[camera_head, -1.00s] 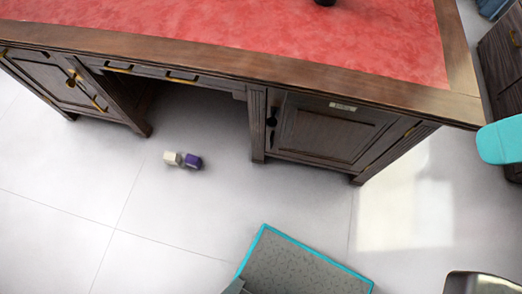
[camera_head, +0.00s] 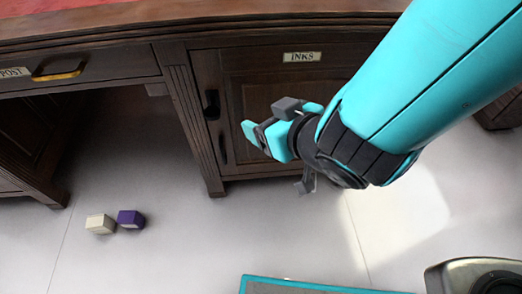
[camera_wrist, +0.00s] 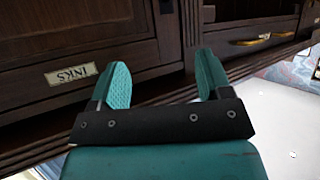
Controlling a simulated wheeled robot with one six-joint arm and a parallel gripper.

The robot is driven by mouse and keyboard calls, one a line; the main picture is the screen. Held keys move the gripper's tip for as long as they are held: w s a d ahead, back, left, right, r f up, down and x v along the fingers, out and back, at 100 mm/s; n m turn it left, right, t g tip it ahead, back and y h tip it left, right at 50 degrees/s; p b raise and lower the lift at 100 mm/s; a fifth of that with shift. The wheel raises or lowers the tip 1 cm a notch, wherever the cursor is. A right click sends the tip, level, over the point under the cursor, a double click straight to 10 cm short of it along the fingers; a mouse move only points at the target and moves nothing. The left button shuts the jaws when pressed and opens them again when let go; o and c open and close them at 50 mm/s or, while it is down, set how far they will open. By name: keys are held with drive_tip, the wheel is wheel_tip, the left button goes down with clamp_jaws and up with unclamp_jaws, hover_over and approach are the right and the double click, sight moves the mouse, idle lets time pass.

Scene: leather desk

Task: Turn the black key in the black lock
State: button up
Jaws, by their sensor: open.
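The INKS cabinet door (camera_head: 300,100) is dark wood and closed. A black fitting (camera_head: 211,104) sits high on its left edge, and a second dark fitting (camera_head: 223,148) sits below it. They are too small to tell which is the lock and whether a key is in it. My gripper (camera_head: 263,136), with teal fingers, is open and empty in front of the door, right of both fittings and apparently apart from them. In the wrist view my gripper (camera_wrist: 163,72) shows its fingers spread over dark wood; I cannot make out the key or lock there.
The INKS label also shows in the wrist view (camera_wrist: 71,74). A POST drawer (camera_head: 60,72) with a brass pull is at left. A white block (camera_head: 100,224) and a purple block (camera_head: 131,219) lie on the pale floor. The knee space is open.

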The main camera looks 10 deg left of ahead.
wheel_tip(320, 180, down, 3)
drive_tip(key=s+a+n+y+b, duration=0.1)
drive_tip(key=a, duration=0.1)
drive_tip(key=b, duration=0.2)
approach(214, 112)
drive_tip(key=x, duration=0.9)
drive_tip(key=shift+w+a+f, duration=0.1)
drive_tip(key=shift+w+a, duration=0.05)
drive_tip(key=shift+a, duration=0.15)
drive_tip(key=c, duration=1)
drive_tip(key=shift+o, duration=1)
drive_tip(key=shift+c, duration=0.9)
